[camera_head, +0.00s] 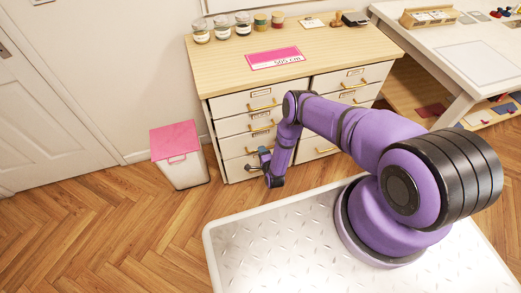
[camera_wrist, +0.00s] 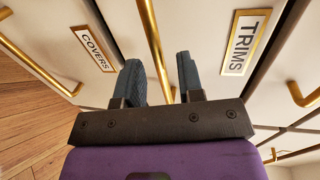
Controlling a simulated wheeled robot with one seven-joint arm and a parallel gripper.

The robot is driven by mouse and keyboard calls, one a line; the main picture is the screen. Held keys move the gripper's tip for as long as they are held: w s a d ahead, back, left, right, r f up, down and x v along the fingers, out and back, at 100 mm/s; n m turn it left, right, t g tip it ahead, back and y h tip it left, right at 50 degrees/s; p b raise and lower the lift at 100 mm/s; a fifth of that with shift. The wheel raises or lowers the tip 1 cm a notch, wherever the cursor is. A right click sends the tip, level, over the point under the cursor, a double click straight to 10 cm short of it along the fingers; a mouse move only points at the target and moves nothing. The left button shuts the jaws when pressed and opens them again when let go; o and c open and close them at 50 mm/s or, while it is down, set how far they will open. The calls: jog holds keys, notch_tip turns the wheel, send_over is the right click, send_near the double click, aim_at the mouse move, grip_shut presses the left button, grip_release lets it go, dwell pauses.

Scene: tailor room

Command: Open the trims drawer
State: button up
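The trims drawer (camera_wrist: 205,25) has a pale front with a framed TRIMS label (camera_wrist: 243,43) in the wrist view. Its brass bar handle (camera_wrist: 151,35) runs between the two fingers of my gripper (camera_wrist: 161,80). The fingers are apart, with a gap visible on each side of the bar. I cannot tell whether they reach fully around it. The drawer looks closed. In the head view my gripper (camera_head: 262,168) is low in front of the left drawer column of the wooden-topped cabinet (camera_head: 225,75), and my arm hides part of the fronts.
The COVERS drawer label (camera_wrist: 93,48) is left of the trims handle in the wrist view, with another brass handle (camera_wrist: 35,62) beyond. A white bin with a pink lid (camera_head: 176,140) stands left of the cabinet. Wooden floor (camera_head: 130,215) is clear in front of it.

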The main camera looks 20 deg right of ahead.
jog(key=shift+x, duration=1.25)
jog(key=shift+c, duration=0.2)
grip_shut()
